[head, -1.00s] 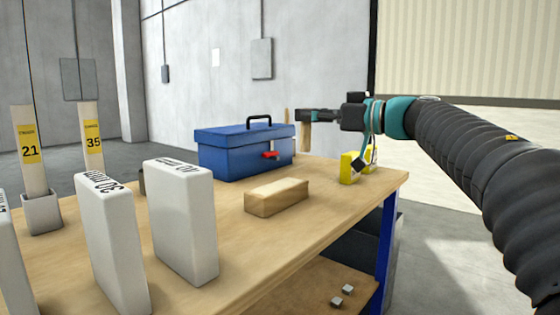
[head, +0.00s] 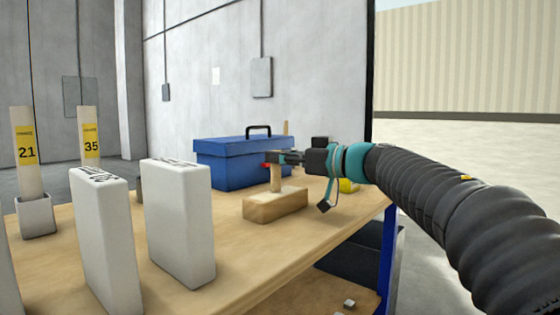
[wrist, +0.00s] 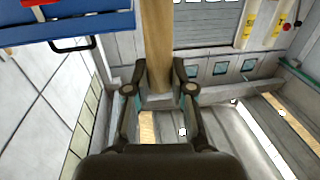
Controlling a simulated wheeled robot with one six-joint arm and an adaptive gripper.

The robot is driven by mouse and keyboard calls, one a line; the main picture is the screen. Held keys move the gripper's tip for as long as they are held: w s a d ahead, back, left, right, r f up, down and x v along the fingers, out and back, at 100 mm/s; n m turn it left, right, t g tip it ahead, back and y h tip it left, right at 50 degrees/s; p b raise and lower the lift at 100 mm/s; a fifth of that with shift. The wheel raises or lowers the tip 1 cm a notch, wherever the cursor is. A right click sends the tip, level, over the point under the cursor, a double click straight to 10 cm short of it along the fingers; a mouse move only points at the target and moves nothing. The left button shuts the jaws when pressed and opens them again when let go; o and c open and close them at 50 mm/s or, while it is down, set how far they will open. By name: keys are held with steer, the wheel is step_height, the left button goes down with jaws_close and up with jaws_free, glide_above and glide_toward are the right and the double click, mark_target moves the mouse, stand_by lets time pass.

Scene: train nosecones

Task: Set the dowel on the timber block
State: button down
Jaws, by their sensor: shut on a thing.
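The dowel (head: 276,180) is a light wooden stick, held upright by my gripper (head: 272,158) in the head view. The timber block (head: 275,207) lies flat on the workbench below it. The dowel's lower end lines up with the block's top face; I cannot tell whether they touch. In the wrist view my gripper (wrist: 159,78) is closed on the dowel (wrist: 158,40), which runs up between the fingers. The block cannot be made out clearly there.
A blue toolbox (head: 232,165) stands just behind the block. White upright slabs (head: 180,222) stand on the workbench (head: 250,255) at the left, with numbered posts (head: 27,150) behind.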

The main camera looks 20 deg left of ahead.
steer(key=shift+f, duration=0.15)
steer(key=c, duration=1)
jaws_free()
steer(key=shift+d+r, duration=0.25)
steer(key=shift+d, duration=0.1)
steer(key=p+v, duration=0.1)
steer(key=v, duration=1)
steer(key=shift+d, duration=0.2)
steer(key=shift+s, duration=0.1)
